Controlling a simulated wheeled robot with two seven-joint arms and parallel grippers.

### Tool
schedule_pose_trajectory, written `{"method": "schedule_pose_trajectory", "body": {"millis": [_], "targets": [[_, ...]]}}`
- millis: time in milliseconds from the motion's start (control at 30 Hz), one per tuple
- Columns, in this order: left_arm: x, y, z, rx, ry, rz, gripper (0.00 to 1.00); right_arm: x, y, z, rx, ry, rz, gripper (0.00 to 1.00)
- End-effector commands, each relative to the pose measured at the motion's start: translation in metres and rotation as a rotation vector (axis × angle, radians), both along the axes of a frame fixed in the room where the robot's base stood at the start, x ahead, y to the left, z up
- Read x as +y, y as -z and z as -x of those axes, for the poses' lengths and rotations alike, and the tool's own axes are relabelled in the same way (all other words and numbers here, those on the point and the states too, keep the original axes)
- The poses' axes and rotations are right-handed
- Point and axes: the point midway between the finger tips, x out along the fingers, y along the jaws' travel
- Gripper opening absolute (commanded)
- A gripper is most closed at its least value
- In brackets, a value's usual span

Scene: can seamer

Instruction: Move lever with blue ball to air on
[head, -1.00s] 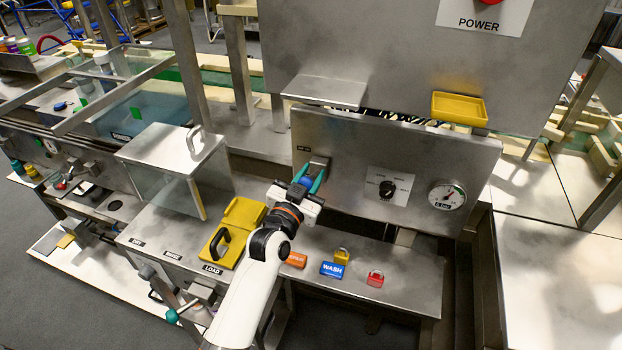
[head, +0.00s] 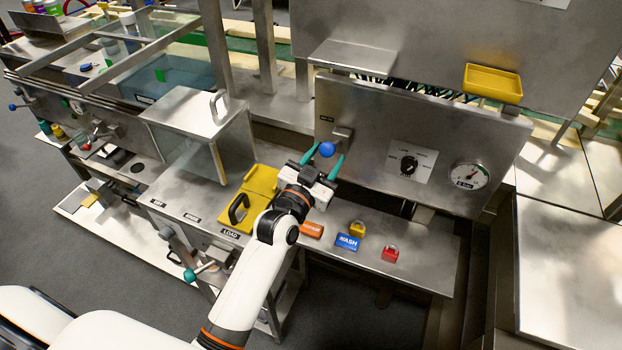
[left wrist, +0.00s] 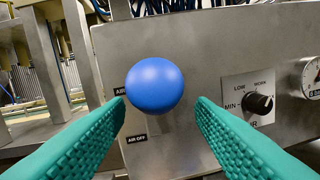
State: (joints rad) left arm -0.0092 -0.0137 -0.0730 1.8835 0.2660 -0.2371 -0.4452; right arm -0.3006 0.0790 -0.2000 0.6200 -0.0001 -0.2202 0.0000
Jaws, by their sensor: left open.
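The blue ball (head: 327,149) is the knob of a lever on the upright steel panel (head: 375,125). In the left wrist view the ball (left wrist: 154,85) is large and central, beside the upper label (left wrist: 119,91), which it partly hides. The "AIR OFF" label (left wrist: 137,139) is below it. The ball hides most of the lever shaft. My left gripper (head: 322,161) is open, its teal fingers pointing at the lever. The fingers (left wrist: 160,108) are on either side of the ball with gaps, and the ball looks just beyond or between the tips. My right gripper is not in view.
A rotary dial (head: 409,165) and a pressure gauge (head: 470,175) are to the right on the panel. A steel shelf (head: 353,56) overhangs above. Below are orange (head: 312,230), blue "WASH" (head: 347,242) and red (head: 390,253) items. A yellow fixture (head: 236,213) stands left.

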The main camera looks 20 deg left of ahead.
Motion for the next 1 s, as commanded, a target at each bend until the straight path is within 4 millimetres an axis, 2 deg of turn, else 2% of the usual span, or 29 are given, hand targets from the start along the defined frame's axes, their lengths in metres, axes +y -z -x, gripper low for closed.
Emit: {"method": "schedule_pose_trajectory", "body": {"millis": [33, 200, 400, 600, 1000], "targets": [[0.002, 0.005, 0.013, 0.002, 0.000, -0.001, 0.50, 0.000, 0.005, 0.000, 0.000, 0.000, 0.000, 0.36], [0.007, 0.008, 0.049, 0.005, 0.000, -0.003, 0.50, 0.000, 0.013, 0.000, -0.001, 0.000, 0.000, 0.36], [0.011, 0.009, 0.077, 0.004, 0.000, -0.003, 0.50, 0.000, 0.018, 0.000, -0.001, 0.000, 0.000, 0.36], [0.012, 0.008, 0.085, 0.003, 0.000, -0.002, 0.50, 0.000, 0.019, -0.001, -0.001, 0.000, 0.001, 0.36], [0.012, 0.007, 0.085, 0.003, 0.000, -0.001, 0.50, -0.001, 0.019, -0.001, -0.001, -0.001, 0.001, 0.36]]}}
